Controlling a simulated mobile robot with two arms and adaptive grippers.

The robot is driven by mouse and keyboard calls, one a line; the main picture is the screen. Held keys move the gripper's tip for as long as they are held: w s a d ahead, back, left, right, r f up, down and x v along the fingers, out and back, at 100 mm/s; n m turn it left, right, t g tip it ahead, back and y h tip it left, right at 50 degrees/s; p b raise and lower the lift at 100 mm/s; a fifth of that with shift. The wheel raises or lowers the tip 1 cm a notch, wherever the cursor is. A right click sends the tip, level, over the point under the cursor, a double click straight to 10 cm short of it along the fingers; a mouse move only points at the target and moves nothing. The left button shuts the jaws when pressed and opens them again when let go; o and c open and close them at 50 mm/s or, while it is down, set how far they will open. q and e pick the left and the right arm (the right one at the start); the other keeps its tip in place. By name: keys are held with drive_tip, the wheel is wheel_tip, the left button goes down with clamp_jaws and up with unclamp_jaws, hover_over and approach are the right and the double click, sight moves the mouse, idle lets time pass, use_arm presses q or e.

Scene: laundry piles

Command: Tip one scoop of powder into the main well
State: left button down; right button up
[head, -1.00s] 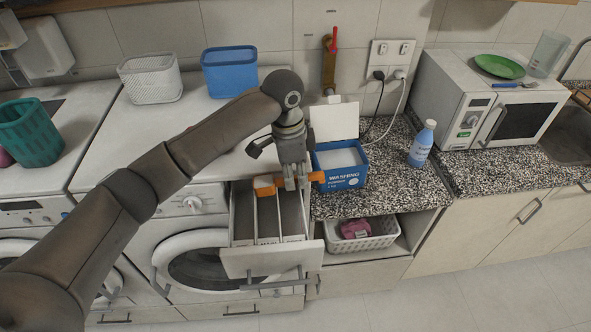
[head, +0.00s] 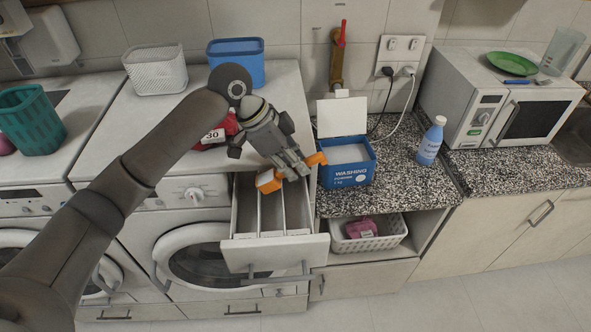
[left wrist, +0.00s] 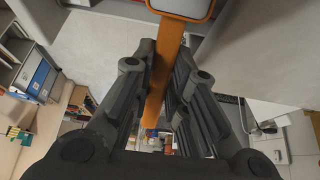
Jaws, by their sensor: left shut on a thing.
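My left gripper (head: 292,172) is shut on the handle of an orange scoop (head: 268,181). The scoop is tilted, with its bowl lower at the left and its handle end higher at the right. The bowl is above the back of the open, divided washing machine drawer (head: 274,250). In the left wrist view the scoop handle (left wrist: 160,85) runs between the fingers; the bowl is cut off at the top and shows a pale face. I cannot tell how much powder is inside. The drawer's long wells are visible, but their labels are too small to read. My right gripper is not in view.
The open blue washing powder box (head: 347,174) stands on the speckled counter to the right, with pale powder inside. A blue-white bottle (head: 431,142) is further right. A red item (head: 213,137) sits behind my arm on the machine top. A basket (head: 368,243) is under the counter.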

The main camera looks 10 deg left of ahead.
use_arm(q)
drive_tip(key=shift+a+r+h+b, duration=0.1)
drive_tip(key=shift+a+h+b, duration=0.25)
drive_tip(key=shift+b, duration=0.4)
drive_tip(key=shift+s+a+r+h+b, duration=0.1)
drive_tip(key=shift+r+h+b, duration=0.2)
drive_tip(key=shift+h+b, duration=0.65)
drive_tip(key=h+b, duration=0.1)
drive_tip(key=a+t+b, duration=0.1)
drive_tip(key=b, duration=0.1)
drive_tip(key=shift+s+a+r+h+b, duration=0.2)
drive_tip(key=shift+s+r+h+b, duration=0.1)
drive_tip(key=shift+h, duration=0.1)
drive_tip(key=shift+a+r+t+h+b, duration=0.25)
drive_tip(key=shift+a+h+b, duration=0.25)
drive_tip(key=shift+h+b, duration=0.55)
drive_tip(key=shift+s+a+r+t+h+b, duration=0.2)
drive_tip(key=shift+a+h+b, duration=0.4)
drive_tip(key=shift+b, duration=1.05)
drive_tip(key=shift+s+a+r+t+h+b, duration=0.1)
drive_tip(key=shift+a+r+t+h+b, duration=0.2)
drive_tip(key=shift+h+b, duration=0.95)
drive_tip(key=shift+s+a+r+t+h+b, duration=0.15)
drive_tip(key=shift+a+t+h+b, duration=0.3)
drive_tip(key=shift+b, duration=1.55)
drive_tip(key=shift+a, duration=0.1)
drive_tip(key=shift+r, duration=0.1)
